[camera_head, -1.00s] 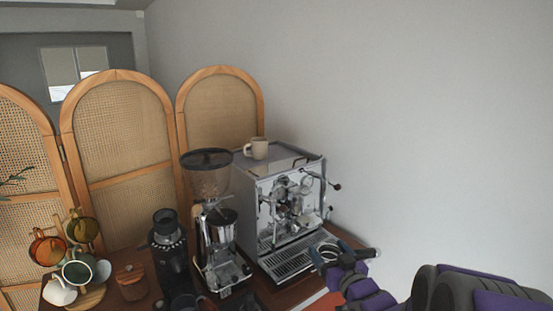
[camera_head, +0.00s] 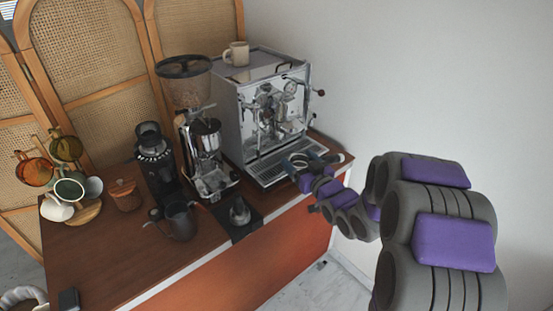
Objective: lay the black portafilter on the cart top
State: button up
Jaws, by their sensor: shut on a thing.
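The portafilter shows a metal basket ring (camera_head: 297,160) on the left and a dark handle (camera_head: 337,158) on the right. My gripper (camera_head: 313,164) is shut on it between ring and handle, and its jaws hide the middle part. It is held by the front of the espresso machine's drip tray, near the right end of the cart top (camera_head: 110,256). I cannot tell whether the portafilter touches the tray or the cart top.
The espresso machine (camera_head: 231,108) with a mug (camera_head: 237,53) on top stands behind. A grinder (camera_head: 203,143), a smaller black grinder (camera_head: 155,165), a dark pitcher (camera_head: 180,221) and a tamper (camera_head: 240,211) on a black mat stand left. Cups hang further left.

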jog(key=w+a+f+n+g+y, duration=0.1)
jog(key=w+a+f+y, duration=0.1)
jog(key=f, duration=0.4)
jog(key=shift+a, duration=0.75)
jog(key=shift+w+d, duration=0.1)
jog(key=shift+w, duration=0.05)
